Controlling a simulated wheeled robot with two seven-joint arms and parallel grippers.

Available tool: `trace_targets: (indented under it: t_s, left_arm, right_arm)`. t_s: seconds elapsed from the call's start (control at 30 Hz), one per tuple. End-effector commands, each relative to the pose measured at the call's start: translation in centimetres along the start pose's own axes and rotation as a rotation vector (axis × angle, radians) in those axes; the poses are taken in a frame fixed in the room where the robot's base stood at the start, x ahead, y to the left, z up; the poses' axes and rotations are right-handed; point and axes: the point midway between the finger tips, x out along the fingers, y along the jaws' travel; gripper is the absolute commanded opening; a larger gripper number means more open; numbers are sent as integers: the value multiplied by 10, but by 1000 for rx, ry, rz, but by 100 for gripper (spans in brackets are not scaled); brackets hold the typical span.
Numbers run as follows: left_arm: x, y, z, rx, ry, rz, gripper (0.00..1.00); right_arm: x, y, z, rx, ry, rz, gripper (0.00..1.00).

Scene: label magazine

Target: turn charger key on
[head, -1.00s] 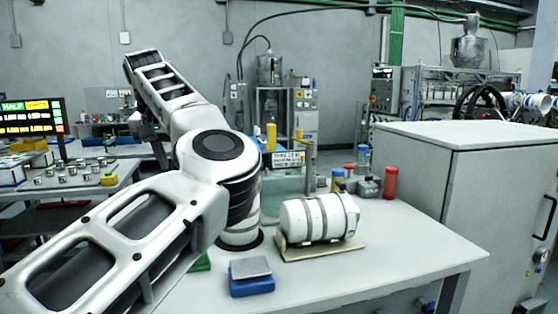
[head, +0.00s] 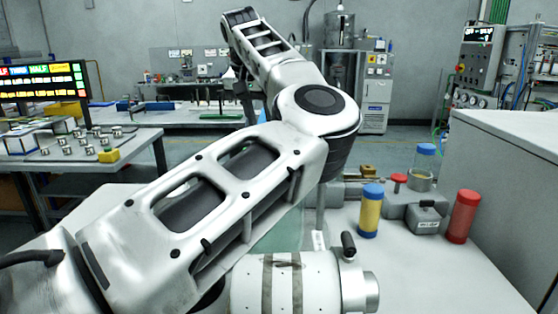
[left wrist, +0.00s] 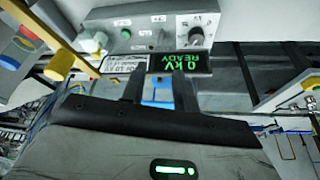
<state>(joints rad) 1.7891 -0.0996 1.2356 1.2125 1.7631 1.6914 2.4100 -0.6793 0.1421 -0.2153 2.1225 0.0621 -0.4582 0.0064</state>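In the left wrist view a grey charger panel (left wrist: 135,35) shows upside down. I cannot tell for sure which small part is the key. My left gripper (left wrist: 158,84) has its two dark fingers apart below the panel, with a blue patch showing between them and nothing visibly held. In the head view my left arm crosses the middle and mostly hides its gripper. My right gripper is not in view.
A side table (head: 75,160) with small metal parts and a lit screen (head: 40,82) are left.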

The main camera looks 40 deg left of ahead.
Motion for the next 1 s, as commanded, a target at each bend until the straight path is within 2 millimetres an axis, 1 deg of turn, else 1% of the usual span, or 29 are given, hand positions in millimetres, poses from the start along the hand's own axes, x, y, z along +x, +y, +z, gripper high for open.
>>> trace_targets:
  t_s: [0.4, 0.6, 0.7, 0.8, 1.0]
  left_arm:
    - [87, 0, 1, 2, -6, 0, 30]
    - [124, 0, 1, 1, -5, 0, 30]
    - [136, 0, 1, 0, -3, 0, 30]
    - [144, 0, 1, 0, -2, 1, 30]
    - [149, 0, 1, 0, 0, 1, 30]
  right_arm:
    - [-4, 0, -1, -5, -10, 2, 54]
    - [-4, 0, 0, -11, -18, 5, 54]
    - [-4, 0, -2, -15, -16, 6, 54]
    - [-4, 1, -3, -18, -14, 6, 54]
    - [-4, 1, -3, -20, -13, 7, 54]
